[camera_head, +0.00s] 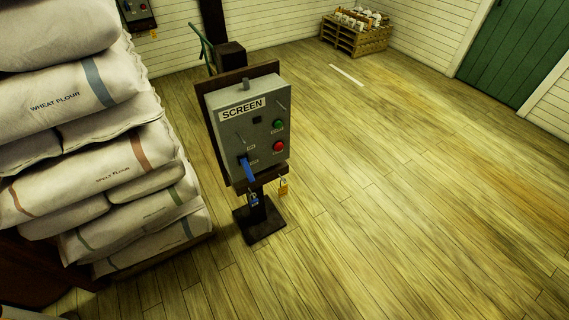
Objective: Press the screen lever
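A grey control box labelled SCREEN (243,128) stands on a dark post and base (260,222), left of the picture's middle. Its blue lever (248,170) is at the lower left of the box face and slants downward. A green button (278,124) and a red button (278,146) sit on its right side. A blue padlock (254,200) and a yellow padlock (283,187) hang beneath the box. Neither of my grippers shows in the head view.
Stacked wheat flour sacks (75,95) rise close to the left of the box. A green hand truck (206,47) is behind it. A loaded wooden pallet crate (352,40) and a green door (515,55) are at the back. The floor (400,220) to the right is clear.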

